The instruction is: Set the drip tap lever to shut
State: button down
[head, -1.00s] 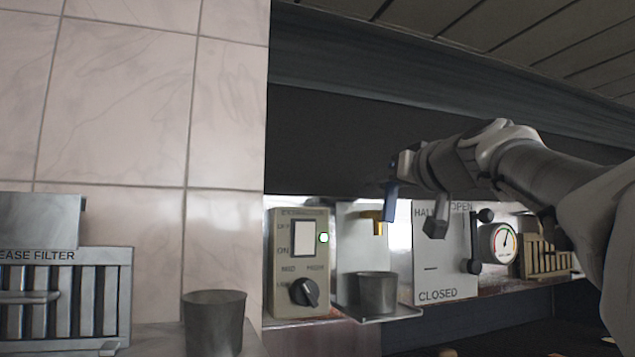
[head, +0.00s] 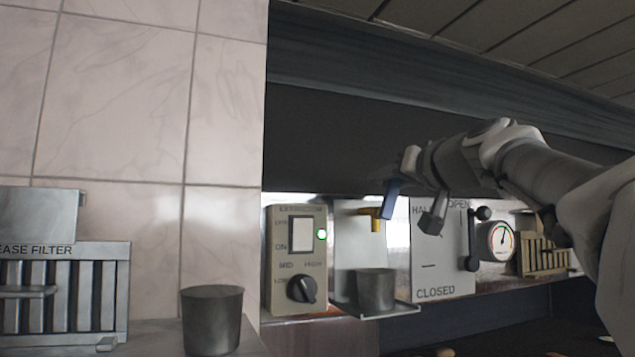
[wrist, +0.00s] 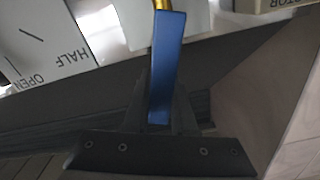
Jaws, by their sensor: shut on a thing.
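The drip tap is a brass-coloured tap (head: 372,212) on a pale back plate, with a long blue lever (head: 391,200). In the head view the lever is tilted, its lower end to the left at the brass part. In the wrist view the blue lever (wrist: 167,60) runs from the brass piece (wrist: 161,4) at the top edge down between my fingers. My gripper (wrist: 158,112) is shut on the lever's free end. In the head view my gripper (head: 396,181) is at the lever's upper end, and its fingertips are hard to make out.
A grey cup (head: 375,290) stands on the drip tray (head: 392,312) below the tap. A switch box (head: 296,262) is to the left. A HALF/OPEN/CLOSED panel (head: 428,268) and a round gauge (head: 497,240) are to the right. A dark hood (head: 340,150) is behind my arm.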

jog(key=shift+w+d+f+m+b, duration=0.3)
jog(key=shift+d+f+m, duration=0.5)
jog(key=shift+m, duration=1.55)
jog(key=shift+w+d+f+m+b, duration=0.15)
jog(key=shift+d+f+m+b, duration=0.35)
jog(key=shift+f+m, duration=1.25)
jog(key=shift+w+d+f+m+b, duration=0.2)
jog(key=shift+d+f+m+b, duration=0.3)
jog(key=shift+m, duration=2.4)
jog(key=shift+d, duration=0.1)
jog(key=c, duration=0.7)
grip_release()
jog(key=shift+r, duration=0.1)
jog(key=shift+s, duration=0.1)
jog(key=b+v, duration=0.3)
jog(key=v, duration=1.4)
jog(key=shift+s, duration=0.1)
